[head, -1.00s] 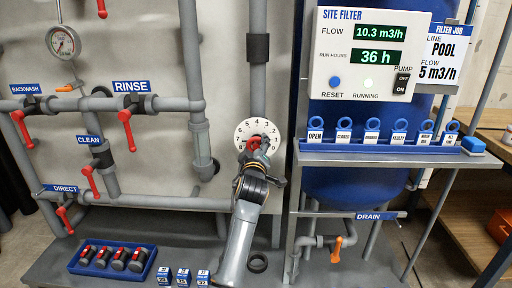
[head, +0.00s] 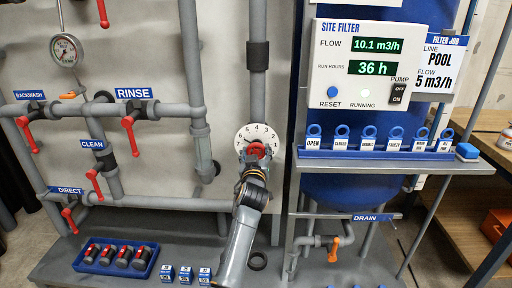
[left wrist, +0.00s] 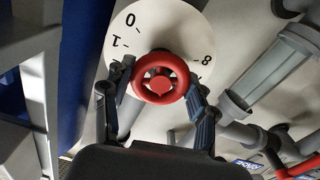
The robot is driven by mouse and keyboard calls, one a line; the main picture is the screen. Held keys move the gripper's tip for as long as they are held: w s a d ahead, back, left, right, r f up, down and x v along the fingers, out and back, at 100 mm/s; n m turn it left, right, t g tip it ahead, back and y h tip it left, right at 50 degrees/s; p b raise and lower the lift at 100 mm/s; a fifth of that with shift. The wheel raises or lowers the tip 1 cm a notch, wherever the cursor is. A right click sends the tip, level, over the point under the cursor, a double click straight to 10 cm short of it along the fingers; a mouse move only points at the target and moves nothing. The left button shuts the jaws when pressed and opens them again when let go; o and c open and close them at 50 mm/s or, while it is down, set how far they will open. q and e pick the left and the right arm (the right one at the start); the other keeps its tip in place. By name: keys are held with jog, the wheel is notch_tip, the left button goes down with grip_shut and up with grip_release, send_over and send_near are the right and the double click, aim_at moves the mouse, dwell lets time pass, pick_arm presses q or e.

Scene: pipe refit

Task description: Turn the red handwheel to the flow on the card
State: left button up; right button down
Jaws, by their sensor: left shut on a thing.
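The red handwheel (head: 256,150) sits in front of a white numbered dial (head: 245,133) on the vertical grey pipe. My left gripper (head: 256,157) is shut on the handwheel. In the left wrist view the handwheel (left wrist: 159,78) is between the two dark fingers (left wrist: 160,92), with dial marks 0, 1 and 8 showing. The card (head: 436,70) reads line POOL, flow 5 m3/h. The site filter panel (head: 365,65) shows flow 10.1 m3/h and 36 h, with the running light lit. My right gripper is not in view.
Red-levered valves labelled RINSE (head: 134,93), BACKWASH, CLEAN and DIRECT are at the left. A shelf (head: 390,164) with several hanging tags stands right of the dial. A blue tray (head: 116,272) of dark fittings and small blue boxes lie below.

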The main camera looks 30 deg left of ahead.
pick_arm(q)
jog(key=m+p, duration=0.3)
jog(key=m, duration=0.5)
jog(key=shift+r, duration=0.1)
jog(key=shift+m+p, duration=0.6)
jog(key=shift+m, duration=1)
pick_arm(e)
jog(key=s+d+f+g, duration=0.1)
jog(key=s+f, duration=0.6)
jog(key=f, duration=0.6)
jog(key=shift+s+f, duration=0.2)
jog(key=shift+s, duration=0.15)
pick_arm(q)
jog(key=o, duration=1.1)
jog(key=shift+w, duration=0.1)
jog(key=shift+o, duration=0.2)
jog(key=shift+d, duration=0.1)
